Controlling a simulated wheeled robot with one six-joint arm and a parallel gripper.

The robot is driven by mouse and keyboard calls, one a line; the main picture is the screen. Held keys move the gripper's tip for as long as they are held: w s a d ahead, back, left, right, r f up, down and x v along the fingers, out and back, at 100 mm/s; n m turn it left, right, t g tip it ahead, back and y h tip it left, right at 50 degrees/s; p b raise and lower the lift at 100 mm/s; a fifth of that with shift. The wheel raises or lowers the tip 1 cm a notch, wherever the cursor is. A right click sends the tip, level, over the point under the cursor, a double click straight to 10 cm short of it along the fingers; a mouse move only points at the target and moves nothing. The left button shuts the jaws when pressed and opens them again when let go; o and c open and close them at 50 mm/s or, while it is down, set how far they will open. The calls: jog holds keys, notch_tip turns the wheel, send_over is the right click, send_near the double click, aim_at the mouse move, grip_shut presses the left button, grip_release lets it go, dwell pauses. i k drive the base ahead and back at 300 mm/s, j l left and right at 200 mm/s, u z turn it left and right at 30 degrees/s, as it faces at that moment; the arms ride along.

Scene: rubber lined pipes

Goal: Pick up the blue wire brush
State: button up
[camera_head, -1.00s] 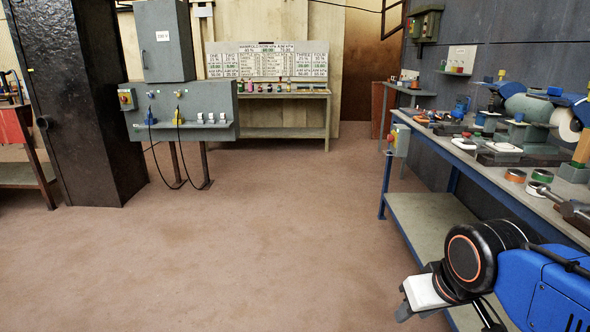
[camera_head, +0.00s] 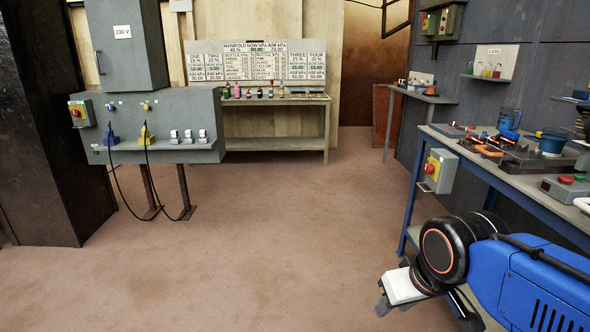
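I cannot make out a blue wire brush for certain in this view. Small blue things show on the right workbench (camera_head: 500,183), among them a blue cup-shaped item (camera_head: 552,142) and a blue mug-like item (camera_head: 508,122). My gripper (camera_head: 400,297) is low at the lower right, in front of the bench and below its top, on my blue and black arm. Its white body faces the camera, and dark finger parts show below it. Nothing is seen held, and I cannot tell how far apart the fingers are.
A grey control cabinet (camera_head: 165,100) with cables hanging to the floor stands left, beside a dark column (camera_head: 45,120). A back table (camera_head: 275,101) holds several small bottles under a chart board (camera_head: 260,62). A small side table (camera_head: 420,95) stands back right. The middle floor is clear.

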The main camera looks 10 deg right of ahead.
aim_at(514, 135)
jog(key=i+z, duration=0.15)
jog(key=i, duration=0.25)
jog(key=i+j+z, duration=0.2)
jog(key=i, duration=0.25)
jog(key=i+j+z, duration=0.15)
jog(key=i, duration=0.25)
jog(key=i+j+z, duration=0.2)
jog(key=i, duration=0.2)
